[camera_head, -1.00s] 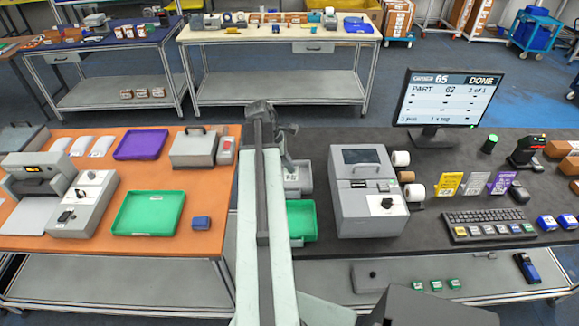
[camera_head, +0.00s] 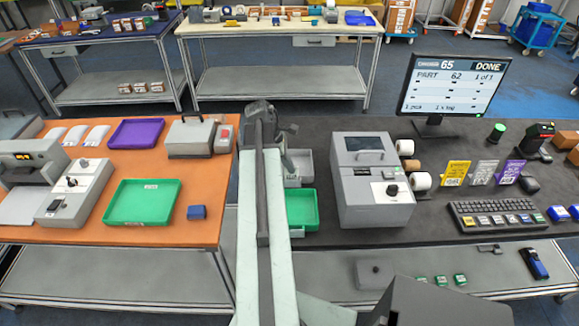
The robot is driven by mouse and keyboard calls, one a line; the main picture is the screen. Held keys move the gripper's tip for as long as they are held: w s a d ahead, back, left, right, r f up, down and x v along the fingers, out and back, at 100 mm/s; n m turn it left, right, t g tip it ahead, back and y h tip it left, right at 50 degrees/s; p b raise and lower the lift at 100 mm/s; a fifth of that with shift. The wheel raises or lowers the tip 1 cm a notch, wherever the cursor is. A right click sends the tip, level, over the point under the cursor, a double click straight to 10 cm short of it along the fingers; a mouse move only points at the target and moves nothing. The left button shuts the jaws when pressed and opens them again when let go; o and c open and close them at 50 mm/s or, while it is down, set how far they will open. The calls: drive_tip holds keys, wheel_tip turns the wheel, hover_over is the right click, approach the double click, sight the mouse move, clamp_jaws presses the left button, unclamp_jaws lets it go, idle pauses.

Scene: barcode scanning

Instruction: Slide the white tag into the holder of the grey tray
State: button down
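The grey tray (camera_head: 304,160) sits on the dark bench, just right of my arm, behind a green tray (camera_head: 302,208). Its left part is hidden by my arm, and its holder is not clearly visible. A pale grey-white card (camera_head: 484,172), which may be the white tag, stands between a yellow card (camera_head: 456,173) and a purple card (camera_head: 509,171) at the right. My gripper (camera_head: 285,132) is at the far end of my arm, beside the grey tray's back left. Its fingers are mostly hidden, so I cannot tell whether it holds anything.
A grey printer (camera_head: 372,182) with paper rolls stands right of the trays. A monitor (camera_head: 455,84) reads DONE behind a keyboard (camera_head: 510,217). The orange table (camera_head: 188,182) at left holds another green tray (camera_head: 142,203) and a purple tray (camera_head: 137,133).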

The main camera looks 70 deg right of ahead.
drive_tip(key=c, duration=1.6)
unclamp_jaws()
drive_tip(key=p+v, duration=0.7)
drive_tip(key=v, duration=0.1)
drive_tip(key=shift+f, duration=0.1)
